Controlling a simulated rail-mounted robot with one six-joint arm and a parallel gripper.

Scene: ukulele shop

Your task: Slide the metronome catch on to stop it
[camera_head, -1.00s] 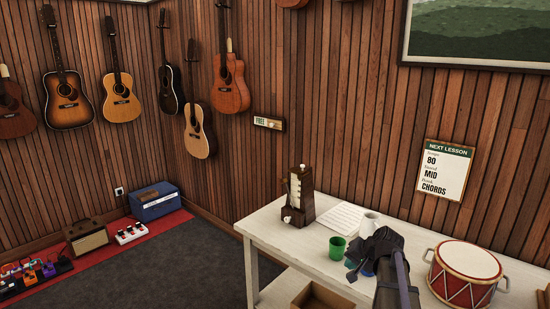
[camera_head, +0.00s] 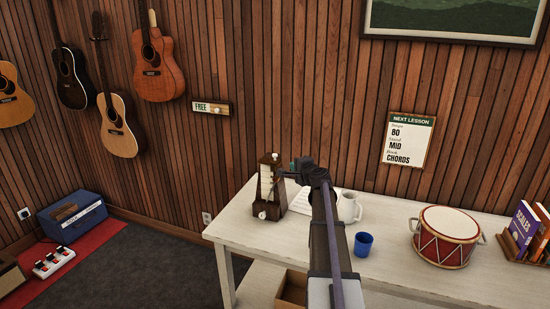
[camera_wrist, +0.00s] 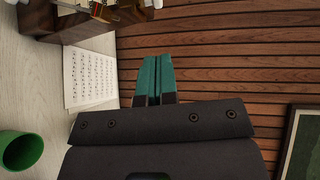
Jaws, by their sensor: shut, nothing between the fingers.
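The metronome (camera_head: 283,199) is a dark brown wooden pyramid with a pale scale face, standing upright near the table's left end. A pale knob (camera_head: 262,214) sits low on it, and a small pale piece shows at its top. My gripper (camera_head: 298,165) is just right of the metronome's upper part in the head view; I cannot tell the exact gap. In the wrist view its teal fingers (camera_wrist: 154,80) are together and empty, with part of the metronome (camera_wrist: 45,20) at upper left, apart from them. I cannot make out the catch clearly.
Sheet music (camera_wrist: 90,78) lies by the metronome. A white jug (camera_head: 349,207), blue cup (camera_head: 364,244), green cup (camera_wrist: 20,150), drum (camera_head: 446,237) and book rack (camera_head: 525,245) share the table (camera_head: 400,275). A wall plaque (camera_head: 210,108) reads FREE and has a knob.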

